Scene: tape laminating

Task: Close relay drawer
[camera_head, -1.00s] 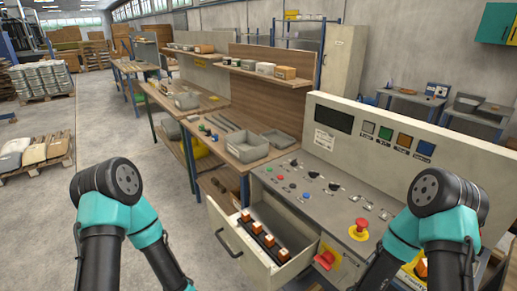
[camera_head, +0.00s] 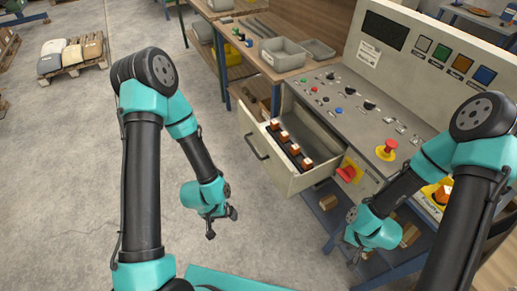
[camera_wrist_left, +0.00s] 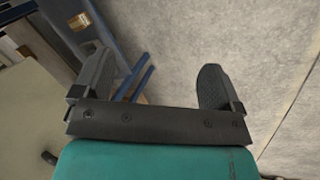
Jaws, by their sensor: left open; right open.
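The relay drawer (camera_head: 290,180) is pulled out from the front of the grey control console (camera_head: 330,105). It holds a row of orange-and-white relays (camera_head: 290,143). Its dark handle (camera_head: 256,147) is on the drawer's front face, at the left. My left gripper (camera_head: 222,226) is open and empty, lower left of the drawer and apart from it. In the left wrist view my left gripper (camera_wrist_left: 158,88) has its fingers spread with nothing between them. My right gripper (camera_head: 354,255) is low in front of the console, right of the drawer; its fingertips are small in view.
A red emergency button (camera_head: 386,149) and a red switch on yellow (camera_head: 348,171) are on the console near the drawer. A workbench with grey bins (camera_head: 283,54) stands behind. Bare concrete floor (camera_head: 90,150) lies to the left.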

